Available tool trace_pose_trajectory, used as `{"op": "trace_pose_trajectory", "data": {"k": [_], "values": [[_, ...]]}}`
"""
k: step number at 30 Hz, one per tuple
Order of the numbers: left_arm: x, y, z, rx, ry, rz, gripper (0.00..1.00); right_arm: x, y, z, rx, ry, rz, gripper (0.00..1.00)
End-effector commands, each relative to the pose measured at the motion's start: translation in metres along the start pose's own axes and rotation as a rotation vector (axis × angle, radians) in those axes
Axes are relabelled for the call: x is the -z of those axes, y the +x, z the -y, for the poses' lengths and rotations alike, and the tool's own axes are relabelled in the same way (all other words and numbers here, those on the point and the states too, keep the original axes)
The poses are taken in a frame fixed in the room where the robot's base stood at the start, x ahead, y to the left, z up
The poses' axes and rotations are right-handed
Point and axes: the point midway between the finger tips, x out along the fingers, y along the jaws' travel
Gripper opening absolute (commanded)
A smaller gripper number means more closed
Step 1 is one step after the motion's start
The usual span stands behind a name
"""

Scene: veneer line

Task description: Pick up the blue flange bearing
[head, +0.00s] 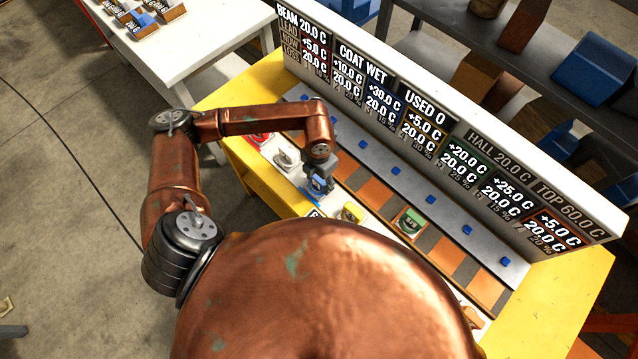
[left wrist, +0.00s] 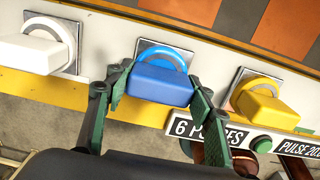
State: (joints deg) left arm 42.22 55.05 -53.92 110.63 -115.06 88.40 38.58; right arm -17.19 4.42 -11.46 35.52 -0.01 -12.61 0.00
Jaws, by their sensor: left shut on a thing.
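The blue flange bearing (left wrist: 160,84) is between the two fingers of my left gripper (left wrist: 161,94) in the left wrist view. The fingers are shut on the block's two sides. In the head view my left gripper (head: 318,183) points down over the yellow bench's near row, with a little of the blue bearing (head: 315,194) showing under it. I cannot tell whether the bearing is clear of the bench. My right gripper is not in view.
A white bearing (left wrist: 38,46) and a yellow bearing (left wrist: 265,104) stand on either side. A red part (head: 258,139) and a green part (head: 411,221) are also on the yellow bench (head: 262,186). A tall sign board (head: 440,125) lines the bench's back.

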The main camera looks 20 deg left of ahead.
Motion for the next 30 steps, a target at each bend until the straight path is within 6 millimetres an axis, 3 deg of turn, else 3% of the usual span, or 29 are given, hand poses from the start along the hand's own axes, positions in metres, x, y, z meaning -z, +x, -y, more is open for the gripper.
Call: {"op": "trace_pose_trajectory", "data": {"k": [11, 22, 30], "values": [[0.001, 0.002, 0.000, 0.000, 0.000, -0.004, 0.10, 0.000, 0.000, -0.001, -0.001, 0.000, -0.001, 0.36], [0.001, -0.003, 0.000, 0.001, 0.001, -0.003, 0.10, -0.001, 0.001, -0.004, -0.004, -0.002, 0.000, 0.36], [0.004, -0.037, 0.005, 0.001, 0.004, 0.001, 0.10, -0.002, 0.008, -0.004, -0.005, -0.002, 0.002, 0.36]]}}
